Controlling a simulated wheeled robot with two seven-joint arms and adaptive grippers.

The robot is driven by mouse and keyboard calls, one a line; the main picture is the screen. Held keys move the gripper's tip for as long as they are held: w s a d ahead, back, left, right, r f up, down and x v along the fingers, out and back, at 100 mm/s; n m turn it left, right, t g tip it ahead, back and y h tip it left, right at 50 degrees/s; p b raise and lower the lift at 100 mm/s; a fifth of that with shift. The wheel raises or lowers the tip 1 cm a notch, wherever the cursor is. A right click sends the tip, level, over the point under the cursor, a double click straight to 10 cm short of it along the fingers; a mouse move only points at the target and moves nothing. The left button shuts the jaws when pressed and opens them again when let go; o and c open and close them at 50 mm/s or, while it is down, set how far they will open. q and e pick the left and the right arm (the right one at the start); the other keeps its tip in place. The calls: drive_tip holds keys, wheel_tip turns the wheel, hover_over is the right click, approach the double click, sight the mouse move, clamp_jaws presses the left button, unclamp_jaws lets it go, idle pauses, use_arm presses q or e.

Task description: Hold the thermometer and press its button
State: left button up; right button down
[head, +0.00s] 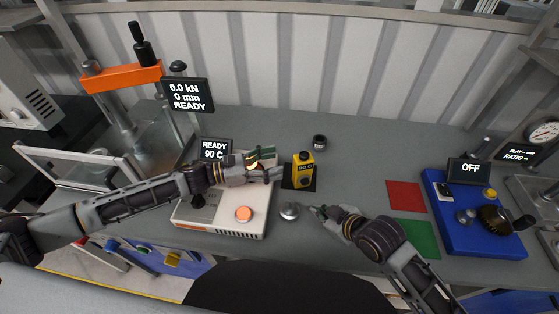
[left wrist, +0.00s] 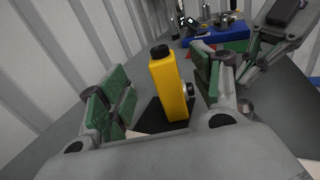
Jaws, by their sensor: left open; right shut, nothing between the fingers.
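The thermometer, a yellow block with a black top (head: 303,170), stands upright on a small black mat (head: 290,185) near the middle of the bench. A small display shows on it, too small to read surely. My left gripper (head: 275,172) is open just left of it. My right gripper (head: 314,209) is shut and empty, low and right of the thermometer, beside a silver round piece (head: 289,211).
A white device with an orange button (head: 243,214) lies under my left arm. A small black cylinder (head: 319,141) stands behind the thermometer. Red (head: 405,196) and green (head: 415,238) squares and a blue unit (head: 470,225) are at the right. An orange-topped press (head: 122,77) stands back left.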

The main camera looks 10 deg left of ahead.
use_arm(q)
drive_tip(key=shift+v, duration=1.15)
drive_tip(key=shift+s+f, duration=0.1)
drive_tip(key=shift+s, duration=0.05)
